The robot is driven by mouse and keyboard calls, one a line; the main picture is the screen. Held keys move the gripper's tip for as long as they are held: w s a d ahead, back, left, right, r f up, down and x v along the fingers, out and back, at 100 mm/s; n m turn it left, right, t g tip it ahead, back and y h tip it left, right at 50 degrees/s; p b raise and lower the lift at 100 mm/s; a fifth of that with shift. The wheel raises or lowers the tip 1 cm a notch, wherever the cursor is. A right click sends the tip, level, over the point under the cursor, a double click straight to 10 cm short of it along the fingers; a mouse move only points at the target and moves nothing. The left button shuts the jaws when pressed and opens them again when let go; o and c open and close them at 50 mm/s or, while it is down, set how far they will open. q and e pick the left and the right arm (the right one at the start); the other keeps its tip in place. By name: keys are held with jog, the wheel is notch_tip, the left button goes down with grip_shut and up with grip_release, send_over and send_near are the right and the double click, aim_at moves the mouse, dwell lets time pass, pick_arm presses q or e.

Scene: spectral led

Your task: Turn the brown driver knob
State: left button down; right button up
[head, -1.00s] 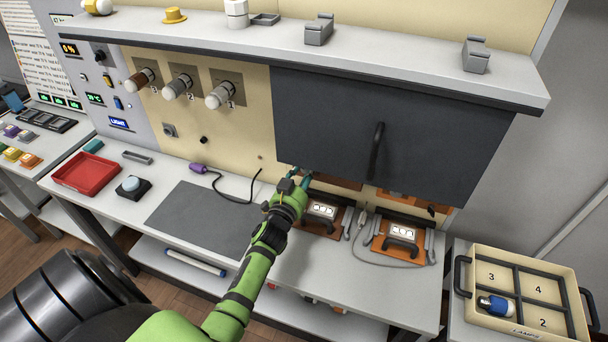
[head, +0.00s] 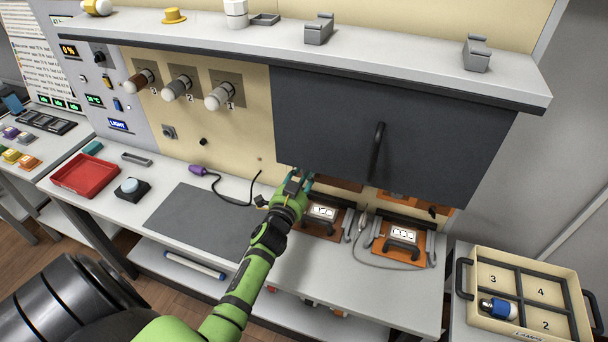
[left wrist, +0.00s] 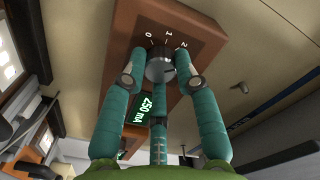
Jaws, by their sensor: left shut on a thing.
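The brown driver (left wrist: 200,38) is a brown box with a grey knob (left wrist: 159,66) and marks 0, 1 and 2. Its green display (left wrist: 153,108) reads 250 mA. My left gripper (left wrist: 160,60) has its teal fingers closed around the knob, touching its sides. I cannot clearly tell which mark the knob points at. In the head view my left gripper (head: 304,178) reaches under the lower edge of the dark panel. Only a strip of the brown driver (head: 343,184) shows there, and the knob is hidden. My right gripper is not in view.
The dark panel (head: 390,130) with a handle overhangs the work spot. A grey mat (head: 205,218) and a red tray (head: 85,175) lie left. A lamp box (head: 525,295) stands far right.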

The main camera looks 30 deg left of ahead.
pick_arm(q)
jog(key=c, duration=1.1)
grip_release()
jog(key=shift+s+f, duration=0.15)
jog(key=shift+f, duration=0.2)
jog(key=shift+o, duration=0.8)
jog(key=shift+a, duration=0.1)
jog(key=shift+r, duration=0.15)
jog(key=v, duration=1.2)
